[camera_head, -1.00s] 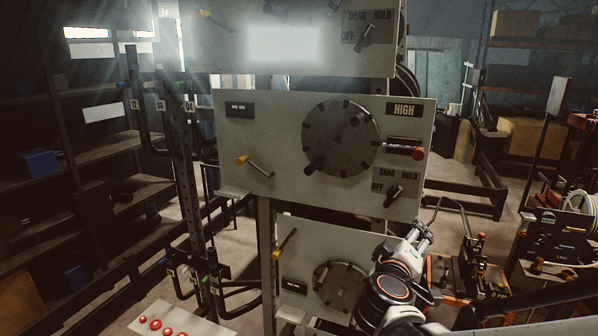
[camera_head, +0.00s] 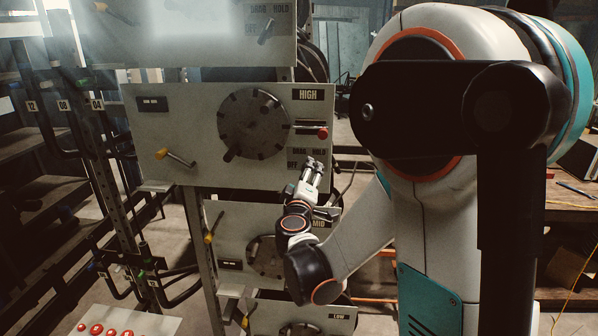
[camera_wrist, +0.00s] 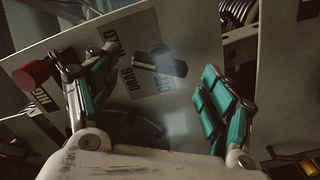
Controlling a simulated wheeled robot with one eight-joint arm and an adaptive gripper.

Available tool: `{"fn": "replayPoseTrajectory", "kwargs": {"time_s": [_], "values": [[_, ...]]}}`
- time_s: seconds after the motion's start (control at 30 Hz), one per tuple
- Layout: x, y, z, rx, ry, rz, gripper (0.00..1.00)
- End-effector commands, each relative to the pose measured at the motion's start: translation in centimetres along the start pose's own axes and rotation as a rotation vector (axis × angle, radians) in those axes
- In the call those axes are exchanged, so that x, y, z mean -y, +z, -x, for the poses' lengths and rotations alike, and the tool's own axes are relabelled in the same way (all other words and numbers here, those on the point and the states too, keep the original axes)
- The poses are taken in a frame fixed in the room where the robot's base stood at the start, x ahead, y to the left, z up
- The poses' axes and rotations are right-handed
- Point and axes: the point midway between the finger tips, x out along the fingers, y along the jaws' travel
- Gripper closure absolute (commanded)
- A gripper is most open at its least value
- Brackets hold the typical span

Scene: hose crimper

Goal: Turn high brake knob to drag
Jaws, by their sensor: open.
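The HIGH panel (camera_head: 180,125) is a pale plate with a large dark dial. Its brake knob is mostly hidden behind my gripper (camera_head: 312,165) in the head view, below the DRAG and HOLD labels. In the wrist view the knob (camera_wrist: 160,64) is a short black bar on the panel, beside the DRAG label (camera_wrist: 112,62). My gripper (camera_wrist: 163,62) is open, with one teal-padded finger on each side of the knob. Both fingers look apart from it. I cannot tell which setting the knob points to.
A red-ended lever (camera_head: 322,133) sticks out just above the knob, and shows at the left in the wrist view (camera_wrist: 30,75). The dial (camera_head: 254,124) and a yellow-tipped lever (camera_head: 162,154) are further left. The MID panel (camera_head: 228,220) lies below.

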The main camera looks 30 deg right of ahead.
Motion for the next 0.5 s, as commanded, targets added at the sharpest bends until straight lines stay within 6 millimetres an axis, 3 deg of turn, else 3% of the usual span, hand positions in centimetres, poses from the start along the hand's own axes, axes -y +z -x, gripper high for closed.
{"fn": "replayPoseTrajectory", "kwargs": {"time_s": [0.2, 0.5], "values": [[-0.1, 0.0, -2.8, 0.001, 0.0, 0.0, 0.25], [0.0, 0.1, -3.6, 0.0, 0.0, 0.0, 0.25]]}}
